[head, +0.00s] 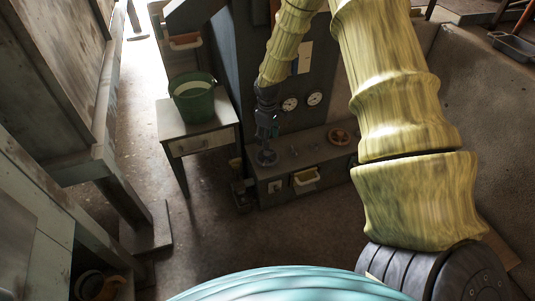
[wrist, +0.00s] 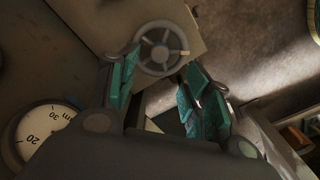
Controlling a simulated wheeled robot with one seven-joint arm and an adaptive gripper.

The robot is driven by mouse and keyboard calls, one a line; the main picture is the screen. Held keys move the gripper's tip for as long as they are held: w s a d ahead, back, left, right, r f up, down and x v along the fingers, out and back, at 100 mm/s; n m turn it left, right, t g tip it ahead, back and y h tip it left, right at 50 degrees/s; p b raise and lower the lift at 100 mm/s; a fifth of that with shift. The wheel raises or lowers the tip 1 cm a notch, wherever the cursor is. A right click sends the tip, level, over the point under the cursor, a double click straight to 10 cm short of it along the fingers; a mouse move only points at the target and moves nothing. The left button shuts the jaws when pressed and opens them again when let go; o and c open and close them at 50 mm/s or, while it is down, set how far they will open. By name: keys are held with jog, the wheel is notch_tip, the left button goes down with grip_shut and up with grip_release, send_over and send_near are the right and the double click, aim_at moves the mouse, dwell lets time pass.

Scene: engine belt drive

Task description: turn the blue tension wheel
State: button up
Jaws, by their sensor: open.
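A spoked wheel, grey-blue in this light, is at the left end of the low machine ledge in the head view (head: 266,158). The wrist view shows its rim, spokes and hub (wrist: 161,52) near the top centre. My gripper (head: 268,132) hangs just above this wheel in the head view. In the wrist view my gripper (wrist: 163,72) has its teal-padded fingers spread apart, with nothing between the pads. The wheel shows beyond and between the fingertips. I cannot tell how small the gap to it is, or whether they touch.
A reddish round wheel (head: 340,136) is farther right on the ledge (head: 275,186), with small knobs between. Two dials (head: 302,102) are on the panel behind; a large gauge (wrist: 42,132) is close in the wrist view. A table with a green bucket (head: 194,100) stands left.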

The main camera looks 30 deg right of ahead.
aim_at(268, 153)
notch_tip(268, 153, down, 9)
jog(key=shift+r+b, duration=0.2)
jog(key=shift+b, duration=1.05)
jog(key=c, duration=1)
